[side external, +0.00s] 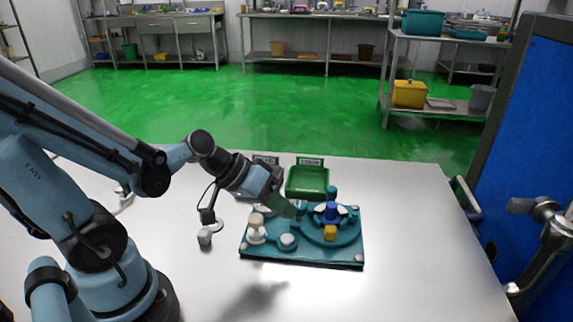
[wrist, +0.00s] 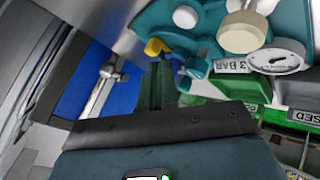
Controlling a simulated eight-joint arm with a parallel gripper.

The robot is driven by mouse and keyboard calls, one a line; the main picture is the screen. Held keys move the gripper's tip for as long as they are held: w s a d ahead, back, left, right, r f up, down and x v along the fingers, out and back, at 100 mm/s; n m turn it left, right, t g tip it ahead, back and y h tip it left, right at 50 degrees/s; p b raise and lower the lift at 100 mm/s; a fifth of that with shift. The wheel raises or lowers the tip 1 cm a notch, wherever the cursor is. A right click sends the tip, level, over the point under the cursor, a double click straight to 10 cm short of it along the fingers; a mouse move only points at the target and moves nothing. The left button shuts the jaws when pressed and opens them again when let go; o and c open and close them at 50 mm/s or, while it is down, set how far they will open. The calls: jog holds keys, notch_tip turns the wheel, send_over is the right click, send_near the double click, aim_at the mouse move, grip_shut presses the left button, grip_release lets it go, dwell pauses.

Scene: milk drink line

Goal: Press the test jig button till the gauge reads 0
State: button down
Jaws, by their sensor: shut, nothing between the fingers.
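The test jig is a teal board (side external: 300,252) on the white table. A pale round cap (side external: 288,241), which looks like the button, sits near its front; it also shows in the wrist view (wrist: 185,16). A beige knob (side external: 256,222) stands left of it. The white-faced gauge (wrist: 277,57) is beside the beige knob in the wrist view, near a "3 BAR" label; its reading is too small to tell. My gripper (side external: 293,211) is shut and empty, tilted above the back-middle of the board, behind the cap. Its green fingers (wrist: 156,86) show in the wrist view.
A green tray (side external: 307,182) with a label stands behind the board. A grey-tipped item (side external: 205,238) is left of it. A blue door (side external: 535,130) stands at right. The front table is clear.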

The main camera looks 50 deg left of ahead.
aim_at(282, 238)
jog(key=shift+f, duration=1.85)
dwell(1.2)
jog(key=shift+r, duration=2.5)
jog(key=shift+s+a+r+m+g+y, duration=0.1)
jog(key=shift+s+a+r+m+y, duration=0.25)
jog(key=shift+r+y, duration=0.4)
jog(key=shift+s+a+r+m+g+y, duration=0.15)
jog(key=shift+a+r+m+y, duration=0.3)
jog(key=shift+y, duration=0.45)
jog(key=shift+s+a+r+m+g+y, duration=0.1)
jog(key=shift+s+a+r+m+y, duration=0.3)
jog(key=shift+r+y, duration=0.35)
jog(key=shift+w+f, duration=0.1)
